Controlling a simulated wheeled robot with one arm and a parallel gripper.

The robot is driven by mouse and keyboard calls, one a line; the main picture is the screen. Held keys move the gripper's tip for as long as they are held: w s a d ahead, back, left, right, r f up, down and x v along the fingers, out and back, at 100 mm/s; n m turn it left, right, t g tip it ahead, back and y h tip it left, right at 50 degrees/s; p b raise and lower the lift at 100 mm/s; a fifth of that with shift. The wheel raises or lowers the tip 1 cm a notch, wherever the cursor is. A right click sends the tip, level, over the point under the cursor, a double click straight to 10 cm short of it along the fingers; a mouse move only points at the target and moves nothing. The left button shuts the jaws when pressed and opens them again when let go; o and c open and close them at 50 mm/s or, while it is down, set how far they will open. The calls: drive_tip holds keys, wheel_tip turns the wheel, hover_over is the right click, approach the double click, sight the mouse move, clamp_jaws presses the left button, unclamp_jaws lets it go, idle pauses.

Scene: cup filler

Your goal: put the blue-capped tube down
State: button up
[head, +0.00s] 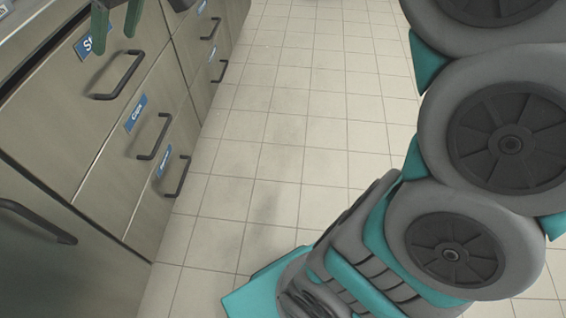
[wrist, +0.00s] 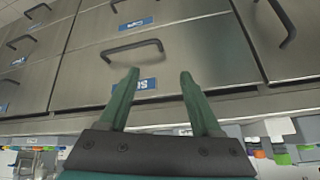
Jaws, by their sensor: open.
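My gripper (wrist: 160,76) is open, with two green fingers apart and nothing between them. It points at the metal drawer fronts in the wrist view, which looks upside down. In the head view my gripper (head: 116,30) shows at the top left, in front of an upper drawer. I cannot pick out the blue-capped tube in either view. Small items with coloured caps or lids (wrist: 281,157) stand at the bottom right of the wrist view, too small to identify.
Metal drawers (head: 95,150) with dark bar handles (head: 153,137) and blue labels line the left. A countertop edge (wrist: 268,104) runs across the wrist view below the drawers, with crowded items beyond it. The tiled floor (head: 300,110) is clear.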

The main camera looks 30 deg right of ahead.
drive_tip(key=s+d+f+m+g+h, duration=0.1)
drive_tip(key=s+d+f+m+g, duration=0.1)
drive_tip(key=s+d+f, duration=0.2)
drive_tip(key=s+d+f+m+g+h, duration=0.2)
drive_tip(key=s+d+f, duration=0.2)
drive_tip(key=s+f, duration=0.7)
drive_tip(key=s+d+f+m+g+h, duration=0.1)
drive_tip(key=s+d+f, duration=0.4)
drive_tip(key=s, duration=0.8)
wheel_tip(320, 180, down, 3)
drive_tip(key=shift+s+f+m+g+h, duration=0.2)
drive_tip(key=shift+m+g+h, duration=0.1)
drive_tip(key=shift+m+g, duration=0.55)
drive_tip(key=shift+o, duration=0.2)
